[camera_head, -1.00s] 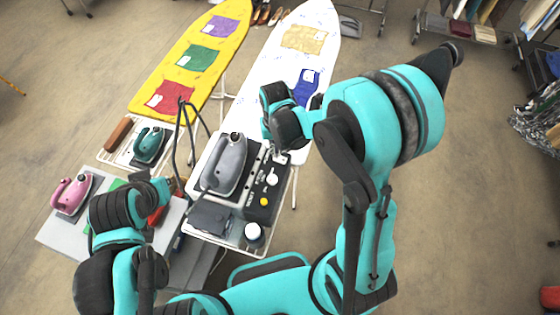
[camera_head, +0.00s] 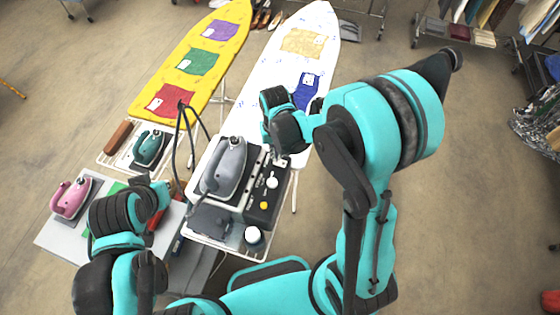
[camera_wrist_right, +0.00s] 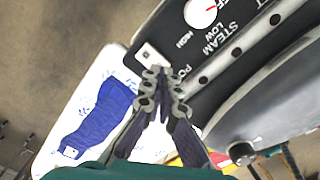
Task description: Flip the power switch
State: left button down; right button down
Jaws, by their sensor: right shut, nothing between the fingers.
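The black control panel (camera_head: 260,200) of the steam station has a white dial, a yellow button and printed labels. In the right wrist view the panel (camera_wrist_right: 225,58) shows a white dial with a red pointer (camera_wrist_right: 201,12) and STEAM lettering. A small white switch plate (camera_wrist_right: 149,54) sits at the panel's end, near lettering that starts "PO". My right gripper (camera_head: 279,153) is shut and empty at the far end of the panel. Its fingertips (camera_wrist_right: 158,74) are right beside the switch plate; I cannot tell if they touch it. My left gripper (camera_head: 160,193) is at the lower left, its fingers unclear.
A grey iron (camera_head: 225,165) stands on the station beside the panel. A white ironing board (camera_head: 262,90) and a yellow one (camera_head: 185,75) extend behind. A teal iron (camera_head: 149,146) and a pink iron (camera_head: 70,197) stand at left. Open floor lies to the right.

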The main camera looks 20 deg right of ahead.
jog(key=shift+f+b, duration=1)
jog(key=shift+f, duration=0.1)
dwell(0.8)
jog(key=shift+r, duration=0.1)
jog(key=shift+r+p, duration=2.45)
jog(key=shift+r, duration=1)
